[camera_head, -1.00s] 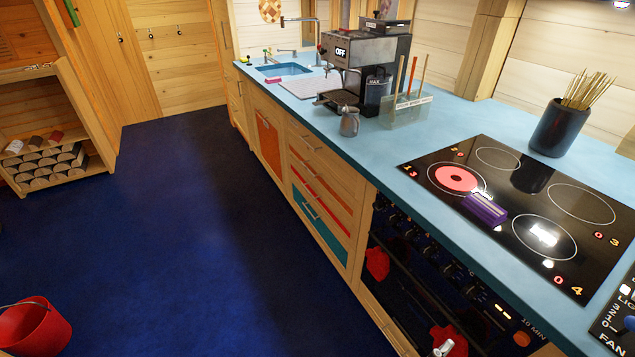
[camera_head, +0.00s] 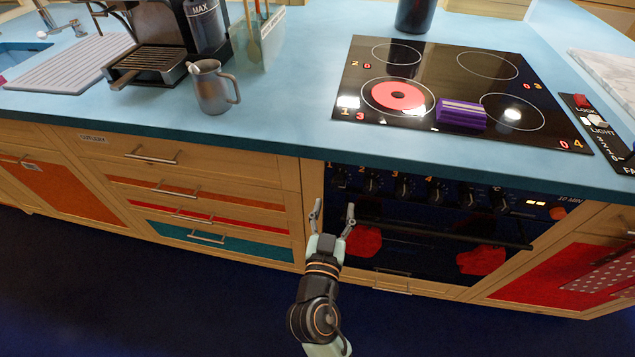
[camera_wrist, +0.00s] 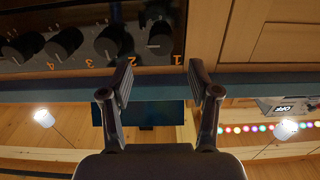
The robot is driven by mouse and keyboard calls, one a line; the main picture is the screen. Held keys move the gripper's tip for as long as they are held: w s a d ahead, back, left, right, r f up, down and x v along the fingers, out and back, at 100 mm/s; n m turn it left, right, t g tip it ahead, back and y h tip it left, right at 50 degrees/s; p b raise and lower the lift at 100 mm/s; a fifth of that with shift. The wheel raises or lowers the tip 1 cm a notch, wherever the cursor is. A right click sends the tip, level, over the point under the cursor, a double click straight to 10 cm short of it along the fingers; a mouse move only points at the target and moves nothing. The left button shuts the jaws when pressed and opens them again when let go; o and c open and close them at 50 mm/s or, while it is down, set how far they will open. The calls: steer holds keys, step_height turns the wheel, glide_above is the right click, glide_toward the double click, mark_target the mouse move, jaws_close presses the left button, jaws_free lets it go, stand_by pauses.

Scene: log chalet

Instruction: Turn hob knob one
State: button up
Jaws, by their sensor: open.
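Hob knob one (camera_head: 344,181) is the leftmost dark knob on the oven's black front panel in the head view. In the upside-down wrist view, knob one (camera_wrist: 159,37) is the dark knob beside the figure 1, at the right end of the row. My gripper (camera_head: 333,206) is in front of the cabinet, just below and left of knob one in the head view. In the wrist view my gripper (camera_wrist: 160,75) has its two fingers spread with nothing between them. Its fingers seem apart from the knob.
Other knobs (camera_head: 403,187) continue to the right of knob one. An oven handle bar (camera_head: 450,236) runs below them, with red cloth-like items near it. The blue countertop (camera_head: 270,135) overhangs above. The hob (camera_head: 450,70) has one red-lit ring and a purple block (camera_head: 461,114).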

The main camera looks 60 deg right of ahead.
mark_target(338, 186)
steer(key=x, duration=0.6)
steer(key=shift+d+r, duration=0.1)
steer(key=shift+r, duration=0.05)
steer(key=shift+w+d, duration=0.3)
steer(key=shift+d, duration=0.25)
steer(key=c, duration=1.2)
